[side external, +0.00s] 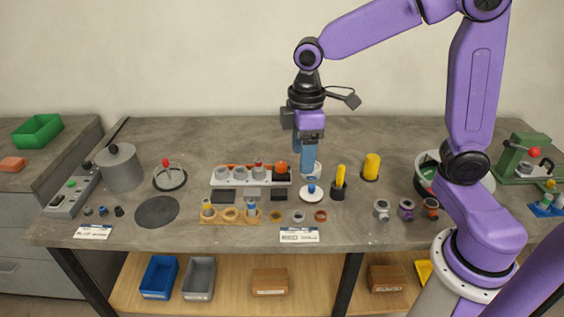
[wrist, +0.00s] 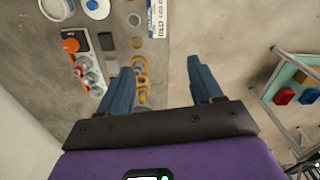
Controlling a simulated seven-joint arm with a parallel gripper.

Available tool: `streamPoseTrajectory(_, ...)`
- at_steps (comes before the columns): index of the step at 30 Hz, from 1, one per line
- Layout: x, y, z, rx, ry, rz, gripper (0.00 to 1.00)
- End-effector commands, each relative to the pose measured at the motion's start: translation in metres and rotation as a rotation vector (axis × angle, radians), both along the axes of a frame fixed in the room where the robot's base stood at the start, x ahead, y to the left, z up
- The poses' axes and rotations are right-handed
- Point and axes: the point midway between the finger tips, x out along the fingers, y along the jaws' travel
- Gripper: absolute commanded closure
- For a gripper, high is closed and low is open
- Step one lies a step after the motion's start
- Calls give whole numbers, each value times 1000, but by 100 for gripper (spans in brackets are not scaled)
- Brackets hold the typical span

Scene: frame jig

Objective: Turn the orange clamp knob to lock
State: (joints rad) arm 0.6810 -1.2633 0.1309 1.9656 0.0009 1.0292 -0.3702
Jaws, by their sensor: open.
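The orange clamp knob (side external: 281,168) sits at the right end of a light grey jig (side external: 222,183) with several round grey holders and a red-topped pin. In the wrist view the orange knob (wrist: 70,45) is left of my fingers, at the end of the jig. My gripper (side external: 308,172) points down, just right of the knob in the side view. In the wrist view my gripper (wrist: 160,66) has its two blue fingers wide apart with nothing between them. It is not touching the knob. The knob's exact angle is too small to tell.
A white disc with a blue knob (side external: 311,193), a black holder with a yellow handle (side external: 339,185) and a yellow cylinder (side external: 371,167) stand close by on the right. A wooden tray with rings (side external: 230,216) lies in front. Bare table lies behind the jig.

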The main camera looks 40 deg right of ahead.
Motion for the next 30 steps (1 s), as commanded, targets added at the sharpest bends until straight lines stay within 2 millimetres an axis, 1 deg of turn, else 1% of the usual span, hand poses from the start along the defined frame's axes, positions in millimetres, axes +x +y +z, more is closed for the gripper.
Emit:
streamPoseTrajectory(1,22,-5,-2,-2,3,-20,35)
streamPoseTrajectory(3,49,-13,-3,-4,5,-39,35)
streamPoseTrajectory(5,71,-22,-5,-4,5,-54,35)
streamPoseTrajectory(6,86,-30,-7,-6,7,-66,35)
streamPoseTrajectory(8,108,-43,-10,-7,9,-81,35)
streamPoseTrajectory(9,121,-52,-12,-7,8,-92,35)
streamPoseTrajectory(12,152,-78,-18,-8,12,-117,35)
streamPoseTrajectory(15,175,-103,-25,-9,12,-138,35)
streamPoseTrajectory(18,190,-124,-30,-8,15,-154,35)
streamPoseTrajectory(21,198,-137,-33,-9,14,-162,35)
streamPoseTrajectory(26,202,-144,-39,-8,16,-166,35)
streamPoseTrajectory(30,201,-143,-55,-8,18,-165,35)
